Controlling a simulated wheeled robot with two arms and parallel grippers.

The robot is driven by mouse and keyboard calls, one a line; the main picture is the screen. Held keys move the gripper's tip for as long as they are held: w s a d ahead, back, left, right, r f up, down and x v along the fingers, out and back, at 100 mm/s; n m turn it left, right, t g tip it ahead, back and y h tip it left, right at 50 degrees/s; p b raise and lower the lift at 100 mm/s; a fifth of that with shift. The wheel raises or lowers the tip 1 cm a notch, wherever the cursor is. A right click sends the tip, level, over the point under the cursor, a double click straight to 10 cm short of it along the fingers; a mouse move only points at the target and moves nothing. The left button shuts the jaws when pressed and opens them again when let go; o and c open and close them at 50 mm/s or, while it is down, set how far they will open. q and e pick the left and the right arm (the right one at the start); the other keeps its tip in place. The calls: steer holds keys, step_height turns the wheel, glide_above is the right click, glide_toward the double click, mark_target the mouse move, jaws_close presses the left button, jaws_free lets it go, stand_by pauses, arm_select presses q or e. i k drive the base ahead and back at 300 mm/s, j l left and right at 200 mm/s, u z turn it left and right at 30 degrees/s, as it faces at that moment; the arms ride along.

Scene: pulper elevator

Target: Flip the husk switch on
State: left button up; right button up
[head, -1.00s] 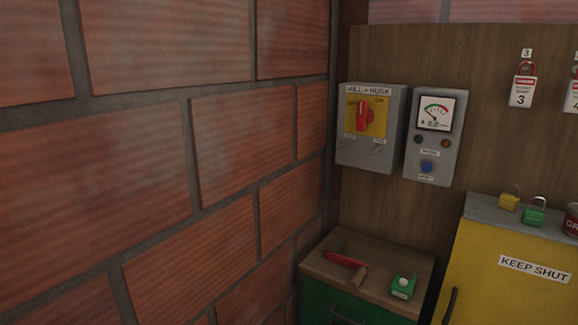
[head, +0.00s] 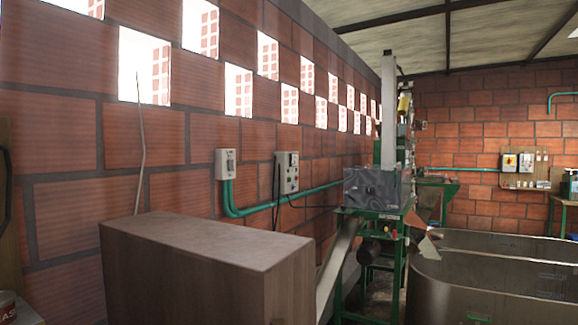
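No switch labelled husk can be read in the head view. A small grey box (head: 226,164) is on the brick wall left of centre, at the top of a green conduit. A taller grey control box (head: 287,172) with small dark controls is to its right; its labels are too small to read. On the far wall at right, a box with a yellow and red switch (head: 509,162) is mounted on a wooden board (head: 516,181). Neither of my grippers is in view.
A large brown box (head: 203,242) stands in the foreground below the wall boxes. A machine on a green frame (head: 373,188) stands right of centre, and large metal tanks (head: 495,284) fill the lower right. A thin rod (head: 140,150) rises behind the brown box.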

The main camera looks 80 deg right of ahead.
mark_target(230, 163)
steer(key=z, duration=2.05)
steer(key=i+l+z, duration=0.15)
steer(key=l, duration=0.2)
steer(key=i+l+z, duration=0.7)
steer(key=l+z, duration=0.2)
steer(key=i+l+z, duration=0.35)
steer(key=i+u, duration=0.15)
steer(key=i, duration=0.25)
steer(key=i+l+u, duration=0.15)
steer(key=i, duration=0.25)
steer(key=i+j+u, duration=0.2)
steer(key=u, duration=0.3)
steer(key=i+u, duration=0.7)
steer(key=u, duration=0.25)
steer(key=i+l+u, duration=0.2)
steer(key=u, duration=0.3)
steer(key=i+u, duration=0.35)
steer(key=i+l+u, duration=0.15)
steer(key=i+u, duration=0.2)
steer(key=i, duration=0.2)
